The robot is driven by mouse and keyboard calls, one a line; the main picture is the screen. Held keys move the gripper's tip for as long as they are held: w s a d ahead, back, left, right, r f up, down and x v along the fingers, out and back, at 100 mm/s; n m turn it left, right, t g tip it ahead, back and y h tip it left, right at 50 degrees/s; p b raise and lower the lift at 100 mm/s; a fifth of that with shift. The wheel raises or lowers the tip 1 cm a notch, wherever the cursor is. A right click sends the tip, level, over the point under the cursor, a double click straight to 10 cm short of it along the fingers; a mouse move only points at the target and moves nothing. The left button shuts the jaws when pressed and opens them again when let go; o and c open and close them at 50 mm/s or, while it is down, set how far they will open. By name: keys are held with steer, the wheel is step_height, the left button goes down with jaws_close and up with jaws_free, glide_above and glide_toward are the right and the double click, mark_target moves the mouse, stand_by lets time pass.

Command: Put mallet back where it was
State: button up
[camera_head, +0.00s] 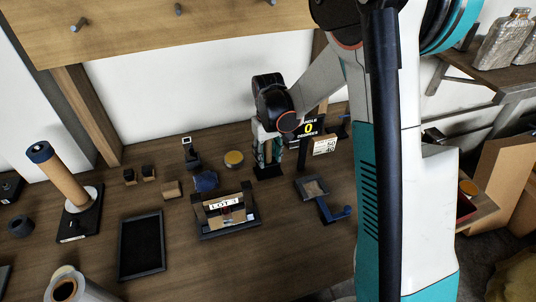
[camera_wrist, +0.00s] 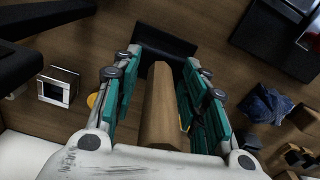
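The mallet (camera_wrist: 160,105) looks to be the upright piece with a wooden handle and a black block at its lower end. In the wrist view its handle stands between the teal fingers of my gripper (camera_wrist: 163,58), with a narrow gap on each side near the tips. The black block (camera_wrist: 167,47) lies beyond the fingertips. In the head view my gripper (camera_head: 268,155) points down over the table, and the black block (camera_head: 268,172) shows on the table just below it. The fingers hide most of the handle there. My gripper is open around the handle.
Close by on the wooden table (camera_head: 185,255) are a display reading 0 (camera_head: 309,128), a yellow-topped tin (camera_head: 234,158), blue cloth (camera_head: 205,181), a "LOT" sign holder (camera_head: 226,210) and a small tray (camera_head: 312,188). A black tray (camera_head: 142,246) lies front left.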

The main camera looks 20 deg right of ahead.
steer(key=shift+r, duration=0.1)
step_height(320, 180, up, 12)
steer(key=p, duration=0.4)
steer(key=shift+f, duration=0.2)
steer(key=shift+s+r, duration=0.2)
steer(key=shift+r, duration=0.3)
steer(key=s+r+t, duration=0.3)
steer(key=s+r, duration=0.7)
steer(key=s, duration=0.1)
steer(key=s+m+t, duration=0.1)
steer(key=s+t, duration=0.3)
steer(key=s, duration=0.7)
steer(key=shift+s+r+m, duration=0.35)
steer(key=shift+m, duration=0.05)
